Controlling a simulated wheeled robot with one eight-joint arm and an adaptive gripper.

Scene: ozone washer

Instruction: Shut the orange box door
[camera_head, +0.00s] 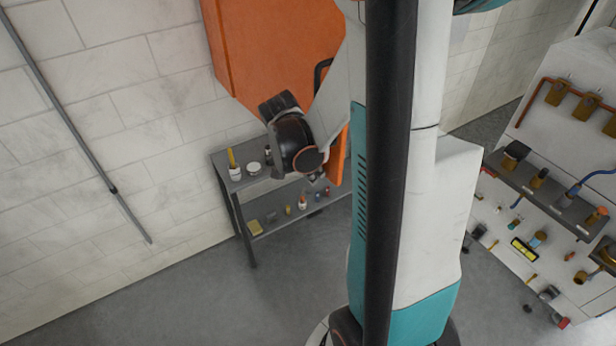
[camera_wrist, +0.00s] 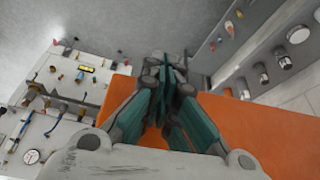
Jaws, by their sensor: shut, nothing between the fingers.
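The orange box (camera_head: 275,55) is on the tiled wall at the top of the head view. An orange panel that looks like its door (camera_head: 338,165) shows as a narrow strip beside my arm and reaches lower than the box. My arm hides much of it, so its angle is hard to tell. A dark curved handle (camera_head: 319,76) shows partly behind my arm. In the wrist view my gripper (camera_wrist: 173,62) is shut and empty, in front of a broad orange surface (camera_wrist: 265,130), likely the door. I cannot tell whether they touch. My wrist hides the fingers in the head view.
A grey shelf table (camera_head: 236,195) with small bottles and jars stands below the box. A white tool panel (camera_head: 550,210) with shelves and hanging tools is at right. A grey pole (camera_head: 80,130) leans along the left wall. The floor in front is clear.

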